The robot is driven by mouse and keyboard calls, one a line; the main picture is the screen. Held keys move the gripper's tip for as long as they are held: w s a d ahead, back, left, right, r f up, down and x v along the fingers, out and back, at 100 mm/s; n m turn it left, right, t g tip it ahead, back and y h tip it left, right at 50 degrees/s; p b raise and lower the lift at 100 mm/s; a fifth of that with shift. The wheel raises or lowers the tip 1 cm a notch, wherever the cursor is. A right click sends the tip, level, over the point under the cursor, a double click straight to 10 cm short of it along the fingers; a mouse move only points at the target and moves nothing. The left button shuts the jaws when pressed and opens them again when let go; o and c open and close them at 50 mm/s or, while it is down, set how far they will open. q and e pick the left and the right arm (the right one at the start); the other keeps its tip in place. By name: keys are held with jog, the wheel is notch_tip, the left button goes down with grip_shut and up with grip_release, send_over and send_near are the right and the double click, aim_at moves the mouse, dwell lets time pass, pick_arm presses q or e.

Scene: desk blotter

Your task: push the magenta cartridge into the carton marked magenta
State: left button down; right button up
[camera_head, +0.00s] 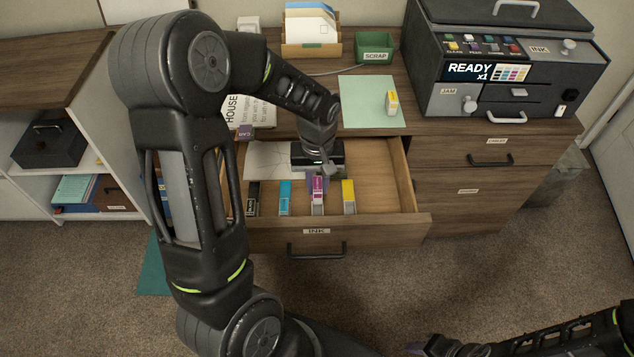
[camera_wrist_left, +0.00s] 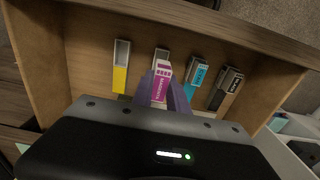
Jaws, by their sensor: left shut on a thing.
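My left gripper (camera_head: 317,178) reaches down into the open ink drawer (camera_head: 377,195), shut on the magenta cartridge (camera_head: 318,187). In the left wrist view the cartridge (camera_wrist_left: 162,82) sits between the purple fingers, its printed label facing the camera. The magenta carton (camera_head: 317,209) is in the row just beyond the cartridge, mostly hidden by it; its grey end (camera_wrist_left: 161,54) shows in the left wrist view. I cannot tell whether the cartridge has entered it. My right gripper (camera_head: 430,346) is at the bottom edge, its fingers unclear.
The yellow (camera_head: 349,196), cyan (camera_head: 285,197) and black (camera_head: 253,198) cartons share the drawer floor. Paper (camera_head: 270,160) lies at its left rear. A yellow-labelled cartridge (camera_head: 392,103) stands on the pale green mat (camera_head: 365,112). The printer (camera_head: 500,65) is at right. The drawer's right side is bare.

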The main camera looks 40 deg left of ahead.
aim_at(318, 199)
pick_arm(q)
jog(key=shift+f+b, duration=2.25)
jog(key=shift+f, duration=0.7)
jog(key=shift+f+b, duration=0.9)
jog(key=shift+f, duration=0.4)
jog(key=c, duration=1.2)
grip_release()
jog(key=shift+c, duration=0.2)
jog(key=shift+r+p, duration=0.8)
jog(key=shift+r, duration=3.15)
